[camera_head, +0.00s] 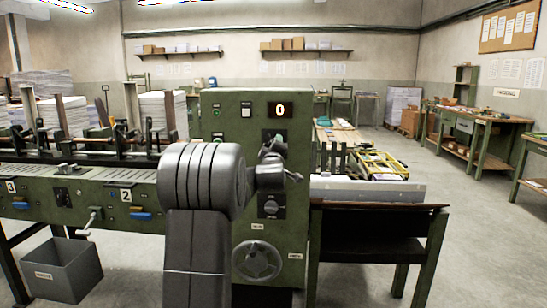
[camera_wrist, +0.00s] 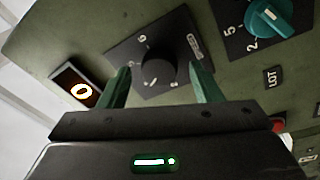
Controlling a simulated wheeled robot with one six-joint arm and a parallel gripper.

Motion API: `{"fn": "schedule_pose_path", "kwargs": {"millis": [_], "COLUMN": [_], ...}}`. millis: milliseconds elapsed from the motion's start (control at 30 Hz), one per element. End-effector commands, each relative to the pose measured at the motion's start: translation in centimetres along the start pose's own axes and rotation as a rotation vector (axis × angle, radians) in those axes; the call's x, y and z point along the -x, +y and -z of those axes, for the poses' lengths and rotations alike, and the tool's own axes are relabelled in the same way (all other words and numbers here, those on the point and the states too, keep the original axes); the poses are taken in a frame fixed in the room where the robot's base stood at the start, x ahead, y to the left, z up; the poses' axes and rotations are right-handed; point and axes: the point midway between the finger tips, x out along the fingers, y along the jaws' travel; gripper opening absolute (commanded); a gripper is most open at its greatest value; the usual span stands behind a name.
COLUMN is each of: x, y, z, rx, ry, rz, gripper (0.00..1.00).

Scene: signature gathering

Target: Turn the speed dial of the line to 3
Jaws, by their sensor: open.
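A black round dial (camera_wrist: 160,66) with pale marks around it sits on a dark plate on the green control cabinet (camera_head: 221,106). Its small side label and the mark it points to are too blurred to read. My gripper (camera_wrist: 158,72) is open, with one green finger on each side of this dial in the wrist view; I cannot tell whether they touch it. In the head view my gripper (camera_head: 277,146) is in front of the cabinet, below the lit display (camera_head: 280,109), and hides part of the panel. The display reads 0.
Lower on the cabinet are another dial (camera_head: 270,206) and a handwheel (camera_head: 256,261). A dark side table (camera_head: 375,218) stands right.

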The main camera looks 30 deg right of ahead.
Motion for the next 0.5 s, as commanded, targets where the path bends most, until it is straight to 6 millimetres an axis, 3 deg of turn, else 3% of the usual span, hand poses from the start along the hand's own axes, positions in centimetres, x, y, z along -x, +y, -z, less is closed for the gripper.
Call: {"fn": "schedule_pose_path", "kwargs": {"millis": [500], "x": [9.5], "y": [0.0], "z": [0.0], "rx": [0.000], "ry": [0.000], "rz": [-0.001], "gripper": [0.58]}}
